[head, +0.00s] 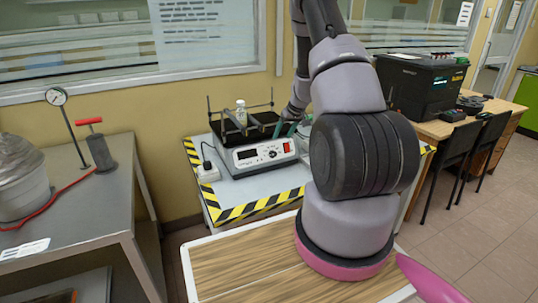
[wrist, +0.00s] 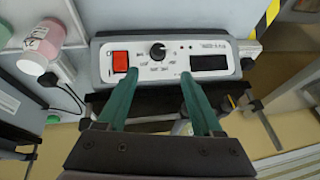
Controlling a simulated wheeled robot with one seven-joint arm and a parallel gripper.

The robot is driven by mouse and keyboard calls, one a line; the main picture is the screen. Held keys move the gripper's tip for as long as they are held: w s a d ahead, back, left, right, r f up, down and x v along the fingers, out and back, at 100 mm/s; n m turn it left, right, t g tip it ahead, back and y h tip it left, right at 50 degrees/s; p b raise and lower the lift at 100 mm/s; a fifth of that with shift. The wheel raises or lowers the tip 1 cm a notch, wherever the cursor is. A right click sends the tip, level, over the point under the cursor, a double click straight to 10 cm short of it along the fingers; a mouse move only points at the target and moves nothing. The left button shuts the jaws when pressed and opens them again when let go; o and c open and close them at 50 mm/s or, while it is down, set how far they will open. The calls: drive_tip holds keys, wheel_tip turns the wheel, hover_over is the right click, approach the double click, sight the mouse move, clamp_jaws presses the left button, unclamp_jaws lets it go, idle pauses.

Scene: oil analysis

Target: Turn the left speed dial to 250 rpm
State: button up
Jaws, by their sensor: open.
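The shaker (head: 262,158) stands on a table with its front panel facing me. Its black round speed dial (head: 272,153) sits between the dark display and the red switch. In the wrist view the panel appears upside down, with the dial (wrist: 157,52) at its upper middle and the red switch (wrist: 120,62) to its left. Only one dial shows, and its setting is too small to read. My gripper (wrist: 158,82) is open, its two teal fingers apart and empty, with the dial beyond the gap between them.
A small white bottle (head: 241,113) stands on the shaker's platform, between upright rods. A pink container (wrist: 41,38) with a white cap is beside the panel in the wrist view. A white socket block (head: 208,173) sits left of the shaker. Yellow-black tape (head: 262,205) edges the table.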

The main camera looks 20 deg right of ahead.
sight(275, 153)
drive_tip(key=x, duration=1.1)
drive_tip(key=shift+s+d+f, duration=0.1)
drive_tip(key=shift+f, duration=0.3)
clamp_jaws()
